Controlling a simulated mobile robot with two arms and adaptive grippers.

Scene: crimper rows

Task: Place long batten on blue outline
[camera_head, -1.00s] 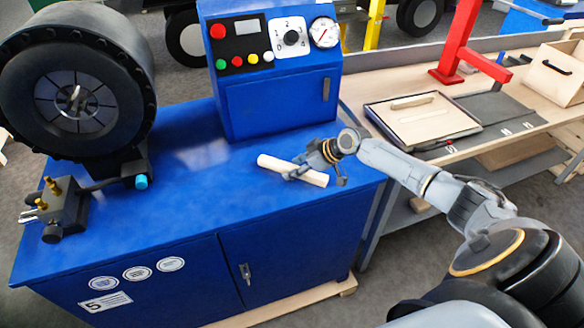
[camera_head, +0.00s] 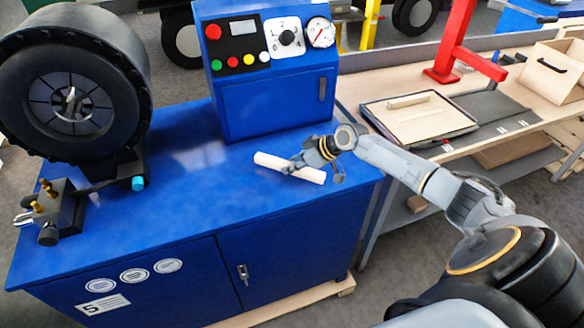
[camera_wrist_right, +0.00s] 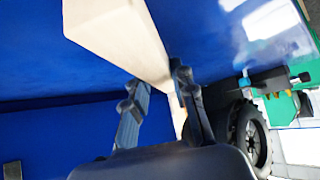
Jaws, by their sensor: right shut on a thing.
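A long pale batten (camera_head: 272,161) is at the blue bench top's right half, slanting down to the right. My right gripper (camera_head: 312,160) is shut on it, its fingers around the batten's right part. In the right wrist view, the batten (camera_wrist_right: 115,35) runs between the two fingers of the gripper (camera_wrist_right: 160,95). I cannot tell if it touches the bench top or is just above it. I cannot make out a blue outline in these frames. My left gripper is not in view.
The blue bench (camera_head: 110,235) carries a large black crimper head (camera_head: 75,95), a brass-fitted block (camera_head: 55,210) and a control box (camera_head: 275,105). A tray (camera_head: 418,118) with a small batten stands on the right table, near a red post (camera_head: 455,40). The bench's front middle is clear.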

